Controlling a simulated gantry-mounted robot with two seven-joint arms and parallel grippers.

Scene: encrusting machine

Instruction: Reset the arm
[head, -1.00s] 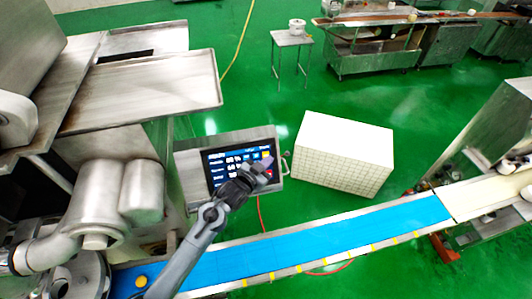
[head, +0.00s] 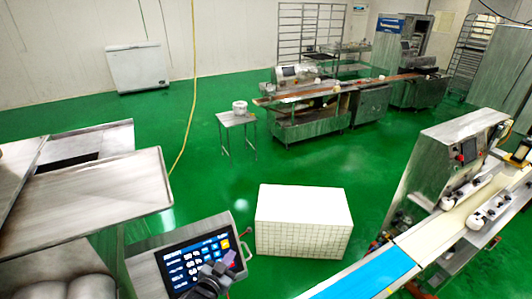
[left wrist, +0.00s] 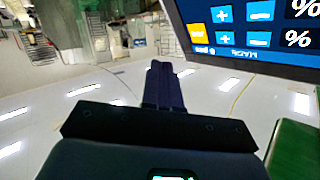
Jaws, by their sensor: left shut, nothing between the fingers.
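My left gripper (head: 212,274) is at the bottom of the head view, in front of the lower part of the control screen (head: 183,260). In the left wrist view my left gripper (left wrist: 163,72) has its dark fingers together with nothing between them. The screen (left wrist: 245,32) shows there at the upper right, with blue plus and minus buttons and a yellow button. I cannot tell whether the fingertips touch the screen. Most of my left arm is below the picture edge. My right gripper is not in view.
A white tiled block (head: 303,222) stands right of the screen. A blue conveyor belt (head: 375,275) runs at the lower right. Steel machine trays (head: 100,185) are at the left. A small table (head: 237,125) stands farther back, with open green floor around it.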

